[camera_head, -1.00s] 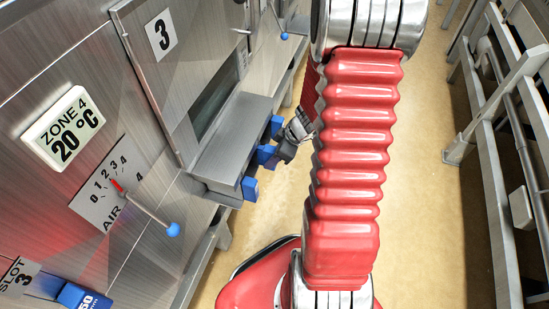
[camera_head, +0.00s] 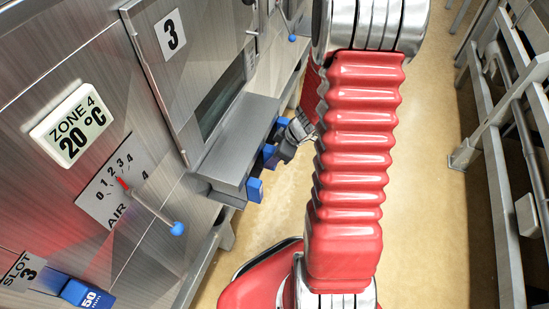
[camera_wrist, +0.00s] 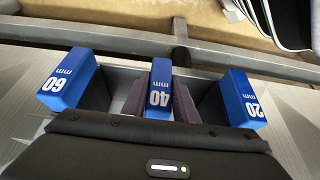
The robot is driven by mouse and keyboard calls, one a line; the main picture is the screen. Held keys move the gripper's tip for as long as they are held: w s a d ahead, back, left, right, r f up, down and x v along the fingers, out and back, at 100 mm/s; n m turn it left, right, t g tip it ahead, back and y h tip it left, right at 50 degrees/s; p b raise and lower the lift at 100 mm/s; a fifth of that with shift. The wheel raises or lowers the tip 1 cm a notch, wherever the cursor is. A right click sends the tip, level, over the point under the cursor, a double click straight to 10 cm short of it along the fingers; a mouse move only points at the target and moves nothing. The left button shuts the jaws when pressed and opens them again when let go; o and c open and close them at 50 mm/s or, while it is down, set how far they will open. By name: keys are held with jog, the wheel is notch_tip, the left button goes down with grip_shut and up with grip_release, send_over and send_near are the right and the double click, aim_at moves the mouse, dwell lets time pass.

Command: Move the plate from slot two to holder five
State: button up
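A plate with a blue handle marked 40 mm (camera_wrist: 159,90) stands in the middle of a holder rack in the wrist view. My gripper (camera_wrist: 160,105) has its two dark fingers on either side of this handle, with no clear gap, and appears shut on it. The head view shows my gripper (camera_head: 285,152) at the middle blue handle (camera_head: 270,157), partly hidden behind my arm. Another blue handle marked 50 (camera_head: 88,294) is in the panel beside the slot 3 label (camera_head: 22,270).
Blue handles marked 60 mm (camera_wrist: 70,79) and 20 mm (camera_wrist: 241,98) flank the middle one closely. A grey ledge (camera_head: 240,140) juts from the dryer wall. A lever with a blue knob (camera_head: 177,229) sticks out nearby. A metal railing (camera_head: 505,170) stands right; floor between is clear.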

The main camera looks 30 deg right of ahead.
jog(key=o, duration=0.5)
jog(key=v, duration=1.3)
jog(key=shift+s+d+r, duration=0.1)
jog(key=shift+s+r, duration=0.1)
jog(key=shift+r, duration=0.15)
dwell(0.8)
